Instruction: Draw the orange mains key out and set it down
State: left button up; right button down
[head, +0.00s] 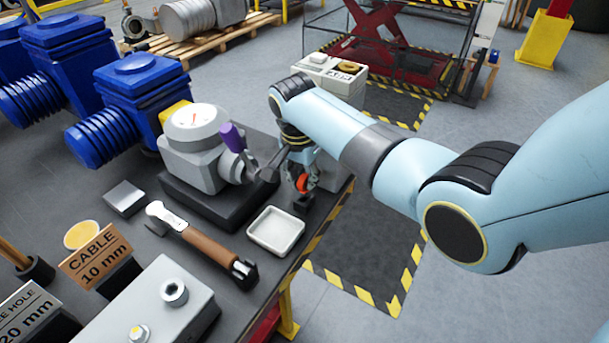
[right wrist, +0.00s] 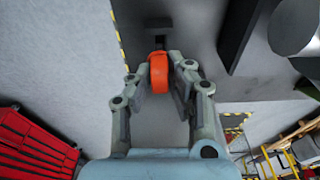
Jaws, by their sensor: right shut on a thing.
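My right gripper (head: 302,180) is at the table's far right edge, beside the grey valve actuator (head: 200,165). It is shut on the orange mains key (head: 303,184). In the right wrist view the orange key (right wrist: 158,72) sits between the two fingertips (right wrist: 172,75). A small black block (head: 304,203) shows right below the key; I cannot tell whether the key is still in it. The gripper partly hides the key. My left gripper is not in view.
A shallow white tray (head: 276,231) lies nearer on the table, close to its right edge. A brown-handled tool (head: 205,243) lies left of it. The actuator has a purple-ended lever (head: 232,137) close to my gripper. A grey box (head: 153,307) stands at the front.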

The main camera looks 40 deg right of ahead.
aim_at(305, 187)
jog(key=shift+p, duration=0.3)
dwell(0.8)
jog(key=shift+p, duration=0.55)
dwell(0.6)
jog(key=shift+f+b, duration=1.05)
jog(key=shift+f, duration=0.55)
jog(key=c, duration=1.2)
grip_release()
jog(key=r, duration=0.4)
jog(key=a+r, duration=0.1)
jog(key=r, duration=0.6)
jog(key=shift+s+a+r, duration=0.35)
jog(key=shift+r, duration=0.05)
